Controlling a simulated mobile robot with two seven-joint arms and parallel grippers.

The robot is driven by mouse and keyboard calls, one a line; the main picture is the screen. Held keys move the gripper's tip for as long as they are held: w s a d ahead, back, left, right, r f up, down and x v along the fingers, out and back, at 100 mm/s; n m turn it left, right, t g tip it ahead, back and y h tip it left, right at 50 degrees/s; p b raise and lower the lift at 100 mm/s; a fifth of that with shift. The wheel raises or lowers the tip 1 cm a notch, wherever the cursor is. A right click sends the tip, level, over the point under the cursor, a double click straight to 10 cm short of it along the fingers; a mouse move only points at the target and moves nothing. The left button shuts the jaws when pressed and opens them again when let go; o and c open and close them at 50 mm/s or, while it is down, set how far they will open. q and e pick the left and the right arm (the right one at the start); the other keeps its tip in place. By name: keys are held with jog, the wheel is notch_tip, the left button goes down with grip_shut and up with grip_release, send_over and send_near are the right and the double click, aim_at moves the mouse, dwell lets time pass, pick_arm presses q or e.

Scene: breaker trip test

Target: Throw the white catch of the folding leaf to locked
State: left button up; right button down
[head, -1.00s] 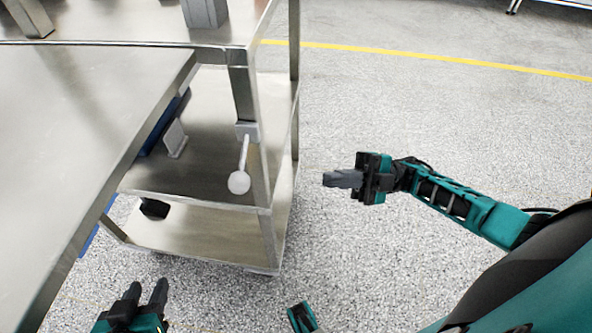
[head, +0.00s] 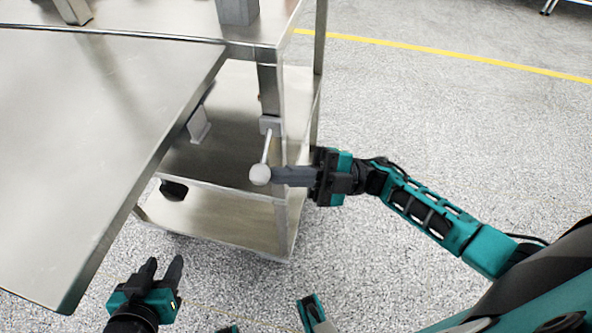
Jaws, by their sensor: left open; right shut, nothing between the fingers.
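The white catch (head: 261,173) is a thin lever with a round white knob, hanging from a grey bracket (head: 270,125) on the near post of the steel cart. The folding leaf (head: 95,150) is the broad metal top at the left, standing out level from the cart. My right gripper (head: 278,176) is shut and empty; its fingertips are right at the knob's right side and seem to touch it. My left gripper (head: 164,268) is open and empty below the leaf's near corner, well away from the catch.
The steel cart's middle shelf (head: 235,160) and lower shelf (head: 215,218) lie behind the catch. A grey bracket (head: 199,125) shows under the leaf, and a black caster (head: 173,190) shows below. Open speckled floor (head: 440,130) lies to the right.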

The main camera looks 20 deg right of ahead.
pick_arm(q)
jog(key=shift+r+p, duration=0.35)
jog(key=shift+p, duration=0.05)
pick_arm(e)
jog(key=shift+s+a+r+m+t, duration=0.1)
jog(key=shift+r+m+t, duration=0.1)
jog(key=shift+m, duration=0.15)
jog(key=shift+s+r+m+t, duration=0.1)
jog(key=shift+m+t, duration=0.1)
jog(key=shift+m, duration=0.15)
pick_arm(q)
jog(key=s+a+r+y+p, duration=0.1)
jog(key=a+r+p, duration=0.2)
jog(key=p, duration=0.7)
notch_tip(320, 180, up, 3)
jog(key=shift+s+f, duration=0.15)
jog(key=shift+s, duration=0.15)
pick_arm(e)
notch_tip(320, 180, up, 6)
jog(key=s+a+m+t+h, duration=0.1)
jog(key=m+t+h, duration=0.2)
jog(key=m+t, duration=1)
jog(key=m, duration=0.6)
jog(key=shift+s+a+m+h, duration=0.15)
jog(key=shift+s+m+h, duration=0.15)
jog(key=shift+s+h, duration=0.1)
jog(key=shift+t, duration=0.4)
pick_arm(q)
jog(key=shift+d, duration=0.1)
